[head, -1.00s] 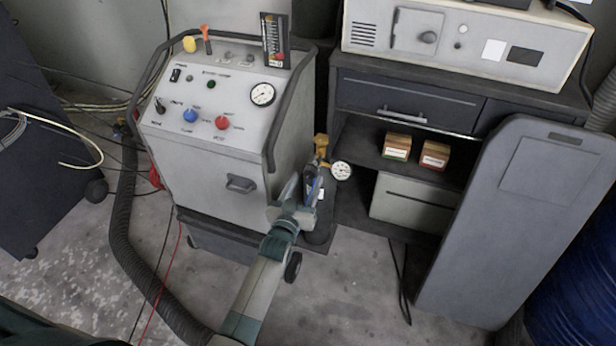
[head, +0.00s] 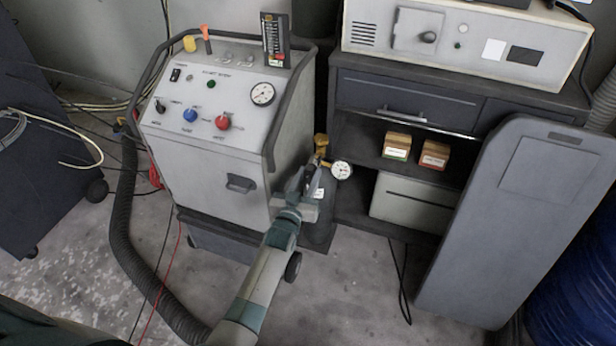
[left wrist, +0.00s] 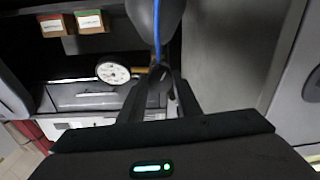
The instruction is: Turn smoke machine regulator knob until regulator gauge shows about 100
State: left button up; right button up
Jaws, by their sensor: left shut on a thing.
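The smoke machine (head: 215,185) is a pale grey cabinet on wheels. At its right side stands a dark gas bottle (head: 322,225) with a brass valve (head: 321,146) on top. The round white regulator gauge (head: 341,170) sits beside the valve; it also shows in the left wrist view (left wrist: 112,72). Its needle is too small to read surely. My left gripper (head: 316,171) is at the regulator, just left of the gauge, with its fingers (left wrist: 159,75) closed on the regulator knob, which they mostly hide. My right gripper is not in view.
A second gauge (head: 262,94) and coloured knobs are on the machine's sloped panel. A dark cabinet (head: 350,207) with two small boxes stands close behind the regulator. A grey panel (head: 505,230) stands at right. The floor in front is mostly clear.

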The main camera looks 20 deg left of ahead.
pick_arm(q)
jog(key=shift+m, duration=1.6)
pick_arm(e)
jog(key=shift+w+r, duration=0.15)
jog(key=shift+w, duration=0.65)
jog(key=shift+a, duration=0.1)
pick_arm(q)
jog(key=o, duration=1.1)
jog(key=shift+c, duration=0.2)
jog(key=shift+s, duration=0.1)
jog(key=s, duration=1.7)
jog(key=shift+s+b, duration=0.15)
jog(key=shift+b, duration=0.25)
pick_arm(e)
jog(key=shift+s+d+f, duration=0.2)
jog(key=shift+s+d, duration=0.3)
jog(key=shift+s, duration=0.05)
